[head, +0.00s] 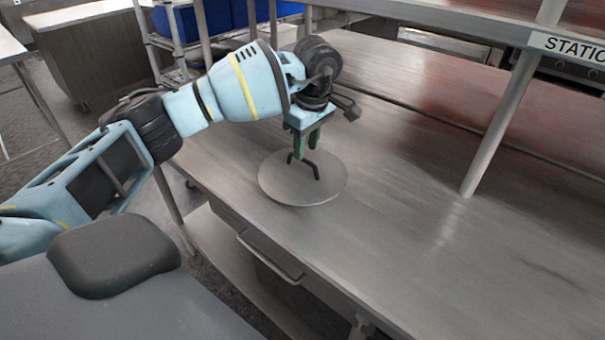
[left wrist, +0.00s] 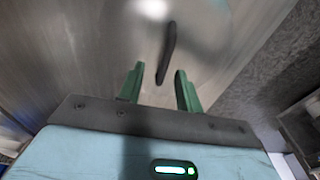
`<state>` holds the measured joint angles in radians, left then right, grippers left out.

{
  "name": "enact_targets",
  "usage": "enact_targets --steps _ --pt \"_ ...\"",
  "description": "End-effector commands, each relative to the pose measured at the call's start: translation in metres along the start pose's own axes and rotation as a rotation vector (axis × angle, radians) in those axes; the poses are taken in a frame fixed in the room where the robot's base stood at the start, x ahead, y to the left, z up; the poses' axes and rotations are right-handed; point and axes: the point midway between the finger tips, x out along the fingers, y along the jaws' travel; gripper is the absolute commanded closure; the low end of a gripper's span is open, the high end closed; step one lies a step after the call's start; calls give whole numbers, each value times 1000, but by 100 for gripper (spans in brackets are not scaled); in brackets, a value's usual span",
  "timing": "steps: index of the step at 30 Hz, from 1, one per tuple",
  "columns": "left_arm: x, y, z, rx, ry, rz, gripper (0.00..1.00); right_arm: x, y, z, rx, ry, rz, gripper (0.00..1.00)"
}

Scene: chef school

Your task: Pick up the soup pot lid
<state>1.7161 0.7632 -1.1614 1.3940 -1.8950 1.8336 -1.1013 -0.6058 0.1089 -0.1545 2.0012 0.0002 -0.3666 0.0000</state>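The soup pot lid (head: 300,190) is a round, flat grey metal disc lying on the steel counter, near its front edge. Its dark bar handle (head: 316,171) stands up from the middle. My left gripper (head: 306,156) points down over the lid, with its green fingers at the handle. In the left wrist view, the fingers (left wrist: 159,72) are apart. The handle (left wrist: 168,45) runs ahead of them, and its near end shows in the gap between them. I cannot tell whether either finger touches it. My right gripper is not in view.
The steel counter (head: 420,240) is clear to the right of the lid. A shelf post (head: 500,125) rises from it, carrying an overhead shelf with a sign (head: 570,46). A drawer handle (head: 270,258) sticks out below the front edge. A wire rack with blue bins (head: 220,15) stands behind.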

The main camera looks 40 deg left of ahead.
Motion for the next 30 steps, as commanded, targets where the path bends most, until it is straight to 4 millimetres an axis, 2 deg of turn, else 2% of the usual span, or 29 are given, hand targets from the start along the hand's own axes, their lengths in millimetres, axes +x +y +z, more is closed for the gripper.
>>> enact_targets --steps 9,18,19,27,30 --pt "41 -7 0 0 1 -1 65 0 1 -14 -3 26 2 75" --pt "46 -6 0 0 0 1 65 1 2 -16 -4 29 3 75" --pt "46 -6 0 0 0 1 66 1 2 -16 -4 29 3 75" --pt "46 -6 0 0 0 1 100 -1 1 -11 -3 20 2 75" --pt "46 -6 0 0 0 1 100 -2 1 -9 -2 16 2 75"
